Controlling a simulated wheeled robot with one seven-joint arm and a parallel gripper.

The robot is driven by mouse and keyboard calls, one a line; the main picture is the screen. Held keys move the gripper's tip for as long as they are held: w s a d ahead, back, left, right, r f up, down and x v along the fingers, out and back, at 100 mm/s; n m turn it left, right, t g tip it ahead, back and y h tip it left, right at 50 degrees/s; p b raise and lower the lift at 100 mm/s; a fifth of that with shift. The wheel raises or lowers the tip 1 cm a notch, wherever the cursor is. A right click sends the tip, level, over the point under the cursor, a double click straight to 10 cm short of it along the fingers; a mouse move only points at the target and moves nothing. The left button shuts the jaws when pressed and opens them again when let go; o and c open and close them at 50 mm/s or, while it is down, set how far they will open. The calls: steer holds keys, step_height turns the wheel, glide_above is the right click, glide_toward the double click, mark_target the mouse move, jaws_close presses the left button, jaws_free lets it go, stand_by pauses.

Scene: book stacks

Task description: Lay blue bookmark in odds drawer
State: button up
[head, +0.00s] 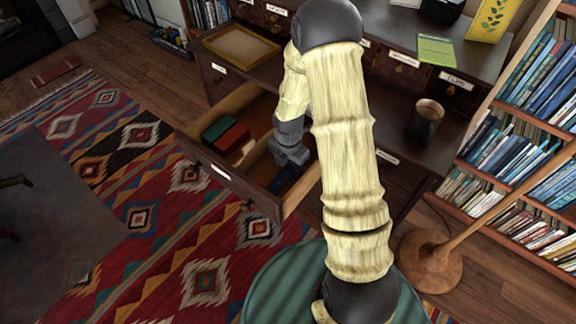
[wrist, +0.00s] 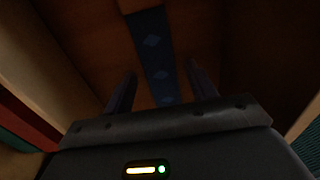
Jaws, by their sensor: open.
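The blue bookmark (wrist: 152,48) is a long flat strip with lighter blue diamonds. It lies on the wooden floor of the open drawer (head: 222,172). In the head view it is a dark blue strip (head: 283,182) at the drawer's right end. My gripper (wrist: 162,82) is open, its fingers on either side of the strip's near part with space to each. In the head view my gripper (head: 291,160) reaches down into the drawer, partly behind my arm. I cannot tell how far the fingertips are above the strip.
Red and green boxes (head: 226,136) lie in the drawer's left part. A bookcase (head: 530,110) stands at the right. The drawer walls are close around my gripper.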

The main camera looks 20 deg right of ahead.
mark_target(289, 172)
step_height(289, 172, up, 12)
steer(key=p, duration=0.3)
steer(key=shift+p, duration=0.35)
steer(key=shift+r, duration=0.2)
steer(key=s+r+m+t, duration=0.1)
steer(key=s+r+m, duration=0.4)
steer(key=m, duration=0.7)
steer(key=s+a+r+m+t, duration=0.1)
steer(key=s+r+m, duration=0.4)
steer(key=m, duration=0.8)
steer(key=shift+s+r+t, duration=0.3)
steer(key=shift+s+r, duration=0.1)
steer(key=shift+s, duration=1.15)
